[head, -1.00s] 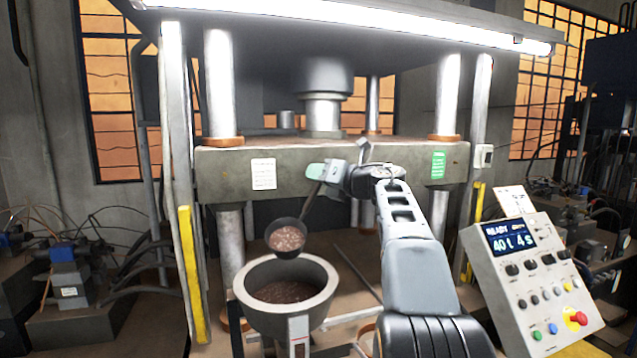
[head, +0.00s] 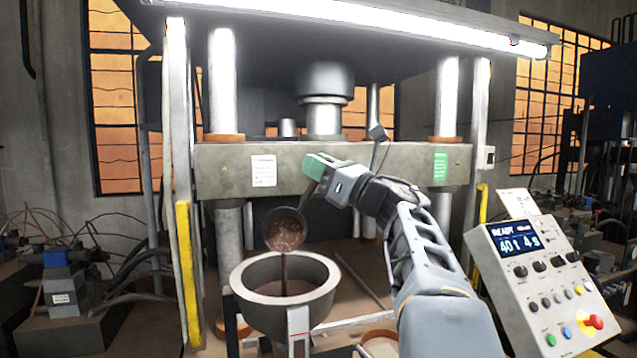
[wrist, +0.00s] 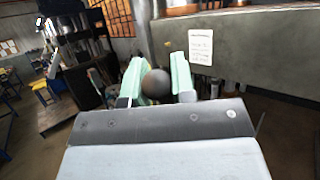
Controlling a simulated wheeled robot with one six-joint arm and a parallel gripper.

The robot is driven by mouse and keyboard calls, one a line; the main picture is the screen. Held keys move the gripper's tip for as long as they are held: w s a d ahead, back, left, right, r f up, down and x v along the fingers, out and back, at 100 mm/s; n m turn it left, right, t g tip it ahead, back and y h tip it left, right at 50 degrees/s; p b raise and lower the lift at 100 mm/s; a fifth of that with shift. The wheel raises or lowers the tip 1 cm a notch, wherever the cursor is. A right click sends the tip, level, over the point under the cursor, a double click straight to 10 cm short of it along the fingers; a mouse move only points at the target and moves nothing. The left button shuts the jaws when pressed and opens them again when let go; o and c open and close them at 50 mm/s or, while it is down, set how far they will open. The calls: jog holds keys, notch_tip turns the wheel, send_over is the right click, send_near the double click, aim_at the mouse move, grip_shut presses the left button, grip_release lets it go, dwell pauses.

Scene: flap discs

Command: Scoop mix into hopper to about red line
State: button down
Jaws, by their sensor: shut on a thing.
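My gripper (head: 318,166) is shut on the handle of a dark scoop (head: 287,230). The scoop is tilted above the hopper (head: 328,290), and brown mix (head: 284,262) runs from its lower edge in a thin stream into the hopper. Some mix is still in the scoop bowl. The hopper is a grey round funnel with brown mix (head: 282,287) inside. A white strip with a red mark (head: 298,335) is on its front. In the wrist view the pale green fingers (wrist: 158,80) close around the dark round handle end (wrist: 156,85); the bowl is hidden there.
A press with steel columns and a grey crossbeam (head: 225,175) stands behind the hopper. A control panel (head: 540,285) is at the right. A pale container (head: 380,345) is partly visible at the bottom edge. A yellow post (head: 190,270) stands left of the hopper.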

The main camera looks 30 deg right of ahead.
jog(key=s+a+f+n+g+y+b, duration=0.3)
jog(key=s+a+n+y+b, duration=0.2)
jog(key=s+n+y+b, duration=0.3)
jog(key=shift+s+a+f+n+b, duration=0.25)
jog(key=shift+s+n+b, duration=0.55)
jog(key=shift+n+b, duration=2.6)
jog(key=m+b, duration=0.2)
jog(key=shift+m+g+b, duration=0.35)
jog(key=shift+m+g, duration=0.05)
jog(key=shift+f, duration=0.1)
jog(key=w+d+r+m+t+h+p, duration=0.2)
jog(key=w+d+m+h+p, duration=0.35)
jog(key=p, duration=0.65)
jog(key=w+d+r+m+t+h+p, duration=0.25)
jog(key=w+m+h+p, duration=0.4)
jog(key=p, duration=0.65)
jog(key=w+d+f+m+g, duration=0.3)
jog(key=w+m, duration=0.3)
jog(key=w+d+f+m+g+h, duration=0.1)
jog(key=w+d+f+m+g, duration=0.2)
jog(key=w+m+g, duration=0.1)
jog(key=shift+w+f+m, duration=0.4)
jog(key=shift+w+m, duration=0.5)
jog(key=shift+w, duration=0.05)
